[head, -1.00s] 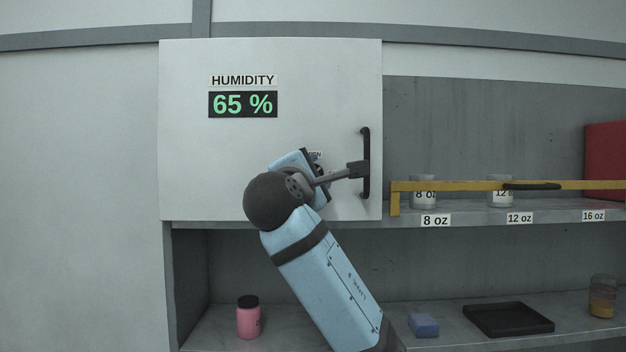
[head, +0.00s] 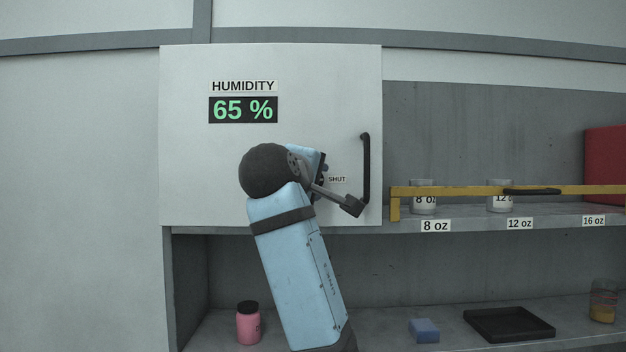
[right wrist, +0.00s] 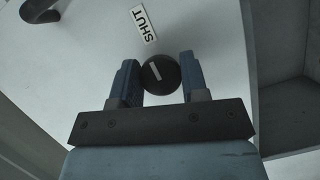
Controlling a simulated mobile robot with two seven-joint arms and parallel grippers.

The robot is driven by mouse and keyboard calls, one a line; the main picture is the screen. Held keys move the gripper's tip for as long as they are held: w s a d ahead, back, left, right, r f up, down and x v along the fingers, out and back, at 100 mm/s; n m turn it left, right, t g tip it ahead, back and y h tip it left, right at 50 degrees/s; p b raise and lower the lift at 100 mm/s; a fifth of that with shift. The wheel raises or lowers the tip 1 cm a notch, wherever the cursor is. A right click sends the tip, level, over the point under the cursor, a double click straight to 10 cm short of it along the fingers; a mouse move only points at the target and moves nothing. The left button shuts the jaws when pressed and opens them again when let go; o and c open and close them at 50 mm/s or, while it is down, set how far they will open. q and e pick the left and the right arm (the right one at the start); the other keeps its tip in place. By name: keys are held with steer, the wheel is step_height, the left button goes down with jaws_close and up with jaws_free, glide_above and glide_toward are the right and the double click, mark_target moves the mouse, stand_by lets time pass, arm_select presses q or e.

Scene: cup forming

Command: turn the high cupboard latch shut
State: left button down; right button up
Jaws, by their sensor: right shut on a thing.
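The cupboard door (head: 185,150) is closed flat at the upper left and carries a dark vertical handle (head: 366,165) near its right edge. The latch is a round black knob (right wrist: 161,74) with a white line on it. The line points roughly towards the SHUT label (right wrist: 145,25), which also shows in the head view (head: 337,179). My right gripper (right wrist: 160,78) is shut on the knob, one finger on each side. In the head view my wrist hides the knob. My left gripper is in neither view.
Right of the door, a yellow rail (head: 450,190) crosses the open shelf in front of cups. The lower shelf holds a pink jar (head: 248,323), a blue sponge (head: 424,330), a black tray (head: 508,324) and a glass jar (head: 603,301).

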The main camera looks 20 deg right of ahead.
stand_by(0.3)
steer(key=o, duration=0.9)
steer(key=shift+o, duration=0.2)
steer(key=shift+s, duration=0.1)
steer(key=b+v, duration=0.3)
steer(key=v, duration=1)
steer(key=shift+s+a+r+b, duration=0.15)
steer(key=shift+s+a+b, duration=0.1)
steer(key=shift+a+b, duration=0.05)
